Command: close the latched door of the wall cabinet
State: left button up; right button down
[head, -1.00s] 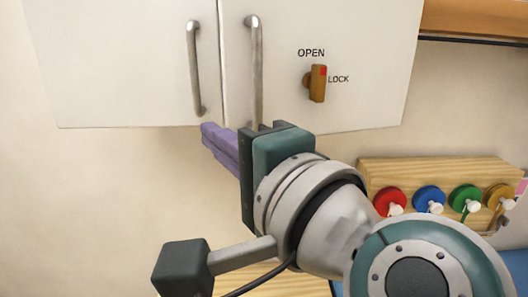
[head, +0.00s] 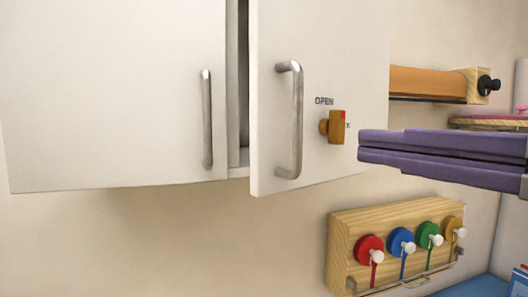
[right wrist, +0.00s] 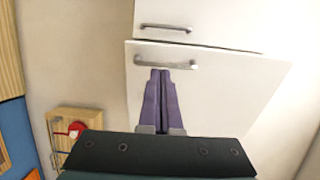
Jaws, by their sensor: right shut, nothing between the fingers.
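The white wall cabinet (head: 115,90) has two doors with metal bar handles. Its right door (head: 275,110) stands ajar, its left edge swung out, with a dark gap beside the left door. The right door's handle (head: 295,120) also shows in the right wrist view (right wrist: 165,63). A brown latch knob (head: 337,127) with a red mark sits upright below the word OPEN and partly covers LOCK. My right gripper (head: 362,148) has purple fingers shut and empty, just right of the knob. In the right wrist view its fingertips (right wrist: 160,70) overlap the door near the handle. My left gripper is out of view.
Below the cabinet, a wooden board (head: 345,225) carries several coloured discs with white knobs. An orange roll (head: 430,82) on a wooden holder is mounted right of the cabinet. The wall below the left door is clear.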

jog(key=p, duration=0.4)
send_near(263, 133)
jog(key=x, duration=0.5)
jog(key=shift+w+a+r, duration=0.15)
jog(key=shift+w+a, duration=0.05)
jog(key=shift+w, duration=0.1)
jog(key=shift+w+a, duration=0.35)
jog(key=shift+w, duration=0.1)
